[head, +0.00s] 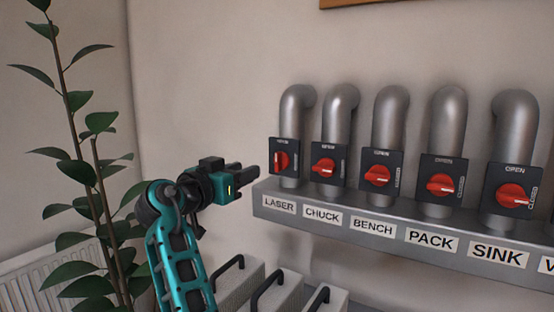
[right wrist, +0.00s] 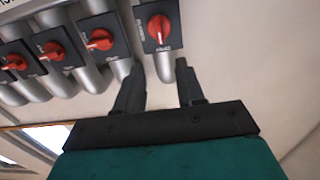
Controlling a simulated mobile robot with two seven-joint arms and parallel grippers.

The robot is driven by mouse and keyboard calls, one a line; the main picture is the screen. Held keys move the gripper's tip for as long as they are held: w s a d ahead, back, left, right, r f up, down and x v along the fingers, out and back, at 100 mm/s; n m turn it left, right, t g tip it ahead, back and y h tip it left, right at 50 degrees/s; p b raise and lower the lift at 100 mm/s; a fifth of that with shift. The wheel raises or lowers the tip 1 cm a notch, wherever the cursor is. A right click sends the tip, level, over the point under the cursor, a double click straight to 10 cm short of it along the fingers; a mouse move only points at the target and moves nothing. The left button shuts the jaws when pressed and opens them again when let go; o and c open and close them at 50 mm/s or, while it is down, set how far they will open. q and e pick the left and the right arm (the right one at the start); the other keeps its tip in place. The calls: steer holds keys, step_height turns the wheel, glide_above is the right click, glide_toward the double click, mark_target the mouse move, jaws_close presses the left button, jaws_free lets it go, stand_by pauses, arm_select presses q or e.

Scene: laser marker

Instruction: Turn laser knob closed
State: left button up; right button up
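The laser knob (head: 281,160) is a red rotary handle on a dark square plate, leftmost in the row above the LASER label (head: 279,206). Its handle stands upright, while the other knobs' handles lie closer to sideways. My right gripper (head: 254,175) is just left of the laser plate, pointing toward it and apart from the knob. In the right wrist view the two fingers (right wrist: 159,67) are spread with nothing between them. The laser knob (right wrist: 158,29) shows there beyond the fingertips, roughly in line with the gap. My left gripper is not in view.
More red knobs stand right of it, the nearest being the chuck knob (head: 323,165), each with a metal pipe. A grey labelled ledge (head: 390,222) runs below them. A plant (head: 85,170) stands at left. Grey boxes with black handles (head: 270,283) are below.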

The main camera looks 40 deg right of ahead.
mark_target(276, 158)
steer(key=p+x, duration=0.1)
steer(key=x, duration=1.1)
steer(key=shift+w+d+p, duration=0.1)
steer(key=shift+d+p, duration=0.1)
steer(key=shift+p, duration=0.1)
jaws_close()
